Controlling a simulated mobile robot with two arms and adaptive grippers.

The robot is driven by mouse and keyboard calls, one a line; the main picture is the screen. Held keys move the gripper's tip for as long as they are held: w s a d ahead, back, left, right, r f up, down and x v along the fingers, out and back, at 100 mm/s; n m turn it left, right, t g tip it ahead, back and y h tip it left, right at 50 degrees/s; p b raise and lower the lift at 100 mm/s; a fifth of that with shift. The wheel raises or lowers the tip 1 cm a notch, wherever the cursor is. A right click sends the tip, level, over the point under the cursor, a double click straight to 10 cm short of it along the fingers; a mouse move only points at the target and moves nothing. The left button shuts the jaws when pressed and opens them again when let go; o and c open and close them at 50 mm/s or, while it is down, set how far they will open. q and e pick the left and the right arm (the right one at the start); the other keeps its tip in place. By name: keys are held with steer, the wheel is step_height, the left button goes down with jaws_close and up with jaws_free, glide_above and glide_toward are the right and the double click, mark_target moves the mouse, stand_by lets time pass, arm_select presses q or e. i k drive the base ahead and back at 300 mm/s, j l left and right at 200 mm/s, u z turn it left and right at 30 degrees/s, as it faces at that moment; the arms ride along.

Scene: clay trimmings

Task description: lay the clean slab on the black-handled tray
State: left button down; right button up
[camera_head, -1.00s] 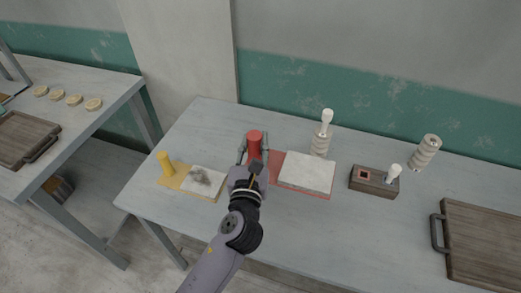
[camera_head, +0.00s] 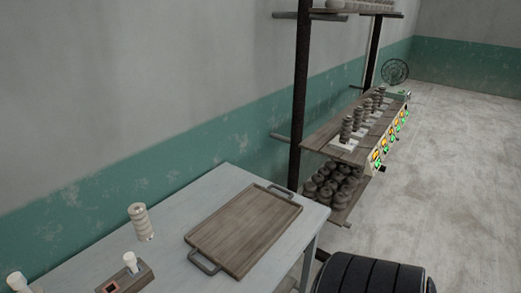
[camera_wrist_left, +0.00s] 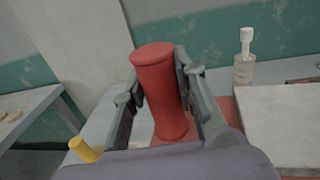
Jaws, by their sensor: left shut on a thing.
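My left gripper (camera_wrist_left: 158,95) is shut on an upright red cylinder (camera_wrist_left: 160,90) in the left wrist view, with a finger on either side. A pale, clean-looking slab (camera_wrist_left: 285,122) lies on the mat, to the right of the gripper and cut off by the picture edge. A wooden tray (camera_head: 243,228) with dark handles lies flat and empty at the right end of the table in the head view. My left gripper is outside the head view. My right gripper is not in view.
A ribbed pale cylinder (camera_head: 141,222) stands left of the tray. A dark block (camera_head: 127,280) with a white-topped peg is nearer. A shelf rack (camera_head: 345,145) rises beyond the table's right end.

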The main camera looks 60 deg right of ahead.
mark_target(242, 228)
steer(key=l+z, duration=0.3)
steer(key=z, duration=0.15)
steer(key=l+z, duration=0.3)
steer(key=z, duration=0.15)
steer(key=i+l+z, duration=0.15)
steer(key=l+z, duration=0.15)
steer(key=z, duration=0.15)
steer(key=i+l, duration=0.15)
steer(key=l, duration=0.15)
steer(key=i+l, duration=0.1)
steer(key=l, duration=0.2)
